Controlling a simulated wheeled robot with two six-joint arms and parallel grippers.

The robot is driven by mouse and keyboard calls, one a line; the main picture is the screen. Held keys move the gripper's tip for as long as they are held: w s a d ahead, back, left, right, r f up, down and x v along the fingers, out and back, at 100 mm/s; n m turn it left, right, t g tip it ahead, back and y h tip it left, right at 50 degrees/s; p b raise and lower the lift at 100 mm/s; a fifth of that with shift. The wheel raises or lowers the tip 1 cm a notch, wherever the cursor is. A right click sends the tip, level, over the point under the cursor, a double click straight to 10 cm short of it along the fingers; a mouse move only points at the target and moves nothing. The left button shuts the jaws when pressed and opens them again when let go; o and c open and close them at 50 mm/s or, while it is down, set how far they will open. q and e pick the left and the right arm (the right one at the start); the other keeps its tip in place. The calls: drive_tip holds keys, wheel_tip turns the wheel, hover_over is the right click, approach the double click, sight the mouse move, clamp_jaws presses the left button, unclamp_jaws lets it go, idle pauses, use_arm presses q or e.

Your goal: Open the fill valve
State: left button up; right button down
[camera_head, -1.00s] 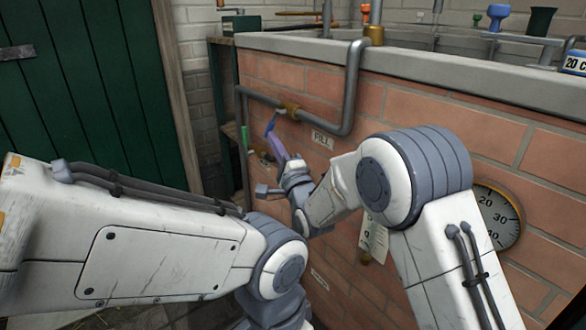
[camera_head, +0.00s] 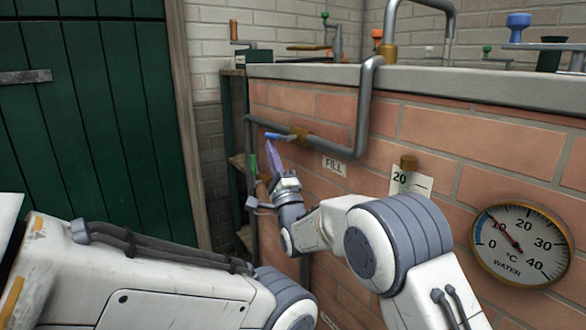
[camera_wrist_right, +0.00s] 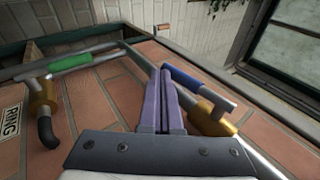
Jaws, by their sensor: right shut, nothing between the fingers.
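The fill valve has a brass body (camera_head: 299,135) on the grey pipe, beside the "FILL" label (camera_head: 334,165). Its blue handle (camera_head: 279,136) points left from the brass body, roughly along the pipe. My right gripper (camera_head: 270,147) has purple fingers, shut and empty, with tips close by the handle's left end. In the right wrist view, the shut fingers (camera_wrist_right: 164,78) lie just left of the blue handle (camera_wrist_right: 186,77), with the brass body (camera_wrist_right: 210,120) lower right. I cannot tell whether they touch. My left arm shows at lower left, but its gripper is out of view.
The brick vat wall with its stone rim (camera_head: 430,85) stands close on the right. A water dial (camera_head: 520,243) is mounted on it. A green-handled valve (camera_wrist_right: 72,62) sits left of the fingers in the wrist view. A green door (camera_head: 90,110) is at left.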

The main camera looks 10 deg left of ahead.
drive_tip(key=shift+w+a+r, duration=0.15)
drive_tip(key=shift+r, duration=0.2)
idle(0.5)
drive_tip(key=s+f, duration=0.2)
drive_tip(key=f, duration=0.4)
drive_tip(key=s+f, duration=0.2)
drive_tip(key=f, duration=0.5)
drive_tip(key=shift+s+d+p, duration=0.25)
drive_tip(key=shift+d+p, duration=0.05)
drive_tip(key=shift+d, duration=0.05)
drive_tip(key=shift+f, duration=0.1)
